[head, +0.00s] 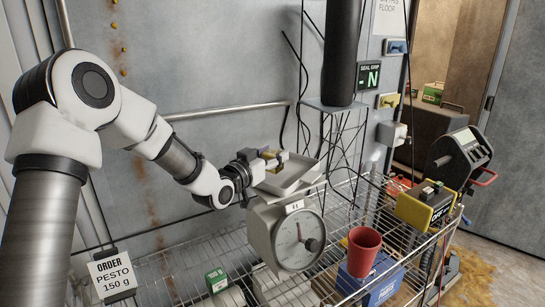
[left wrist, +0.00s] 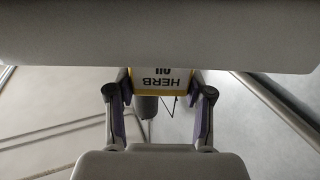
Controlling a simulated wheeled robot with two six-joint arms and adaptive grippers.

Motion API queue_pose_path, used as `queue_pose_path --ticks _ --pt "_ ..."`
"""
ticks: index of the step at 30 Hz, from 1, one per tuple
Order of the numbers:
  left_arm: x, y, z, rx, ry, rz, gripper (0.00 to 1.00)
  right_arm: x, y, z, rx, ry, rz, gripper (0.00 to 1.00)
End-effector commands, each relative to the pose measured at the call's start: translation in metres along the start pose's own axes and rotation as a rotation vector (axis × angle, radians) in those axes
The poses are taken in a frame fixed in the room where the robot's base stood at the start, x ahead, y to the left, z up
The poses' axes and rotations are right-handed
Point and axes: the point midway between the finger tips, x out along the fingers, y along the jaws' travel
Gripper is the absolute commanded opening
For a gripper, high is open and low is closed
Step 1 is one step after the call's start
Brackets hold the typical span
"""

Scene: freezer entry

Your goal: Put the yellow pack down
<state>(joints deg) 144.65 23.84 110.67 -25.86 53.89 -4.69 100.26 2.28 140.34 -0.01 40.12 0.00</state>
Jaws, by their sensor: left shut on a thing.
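The yellow pack (head: 280,157) is small and partly hidden by my fingers in the head view. In the left wrist view the pack (left wrist: 162,83) shows a white face with upside-down "HERB" lettering and a yellow edge. My left gripper (head: 269,158) is shut on it, one purple-padded finger on each side. The pack is at the back of the light tray (head: 293,182) on top of the dial scale (head: 297,238). I cannot tell whether the pack touches the tray. My right gripper is not in view.
The scale stands on a wire rack (head: 190,258). A red cup (head: 364,251), a blue box (head: 370,283) and a yellow-black device (head: 425,206) are to its right. A green box (head: 216,280) and an order card reading "PESTO 150 g" (head: 112,275) are to its left.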

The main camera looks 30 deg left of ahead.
Motion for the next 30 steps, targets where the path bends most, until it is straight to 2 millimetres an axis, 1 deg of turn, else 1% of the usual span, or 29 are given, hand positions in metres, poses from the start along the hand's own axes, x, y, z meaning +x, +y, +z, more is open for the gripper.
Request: queue_pose_path --ticks 1,3,6,14,15,16,17,24,27,29,30 --pt "0.000 0.000 0.006 -0.001 -0.006 0.001 0.14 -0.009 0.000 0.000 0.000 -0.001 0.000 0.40" --pt "0.000 0.000 0.018 0.000 -0.007 0.001 0.14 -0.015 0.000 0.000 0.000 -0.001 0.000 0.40" --pt "0.000 0.001 0.029 0.001 -0.002 0.002 0.14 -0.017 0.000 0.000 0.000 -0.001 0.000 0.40" --pt "0.000 0.001 0.033 0.000 0.000 0.001 0.14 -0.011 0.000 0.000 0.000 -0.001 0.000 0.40" --pt "0.000 0.001 0.032 0.000 -0.001 0.001 0.62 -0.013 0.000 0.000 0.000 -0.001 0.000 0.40" --pt "0.000 0.001 0.032 0.000 -0.001 0.001 0.72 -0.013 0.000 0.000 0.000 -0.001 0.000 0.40" --pt "0.000 0.001 0.032 0.000 -0.001 0.001 0.76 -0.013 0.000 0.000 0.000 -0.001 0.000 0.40" --pt "0.000 0.001 0.032 0.000 -0.001 0.001 0.76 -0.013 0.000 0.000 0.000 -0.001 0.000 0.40" --pt "-0.001 0.001 0.028 0.000 -0.001 0.001 0.76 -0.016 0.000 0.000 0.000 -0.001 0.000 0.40" --pt "-0.007 0.000 0.031 -0.001 -0.001 0.000 0.76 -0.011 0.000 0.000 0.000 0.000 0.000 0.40" --pt "-0.013 0.000 0.032 -0.004 -0.001 -0.001 0.76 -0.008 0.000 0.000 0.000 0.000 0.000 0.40"
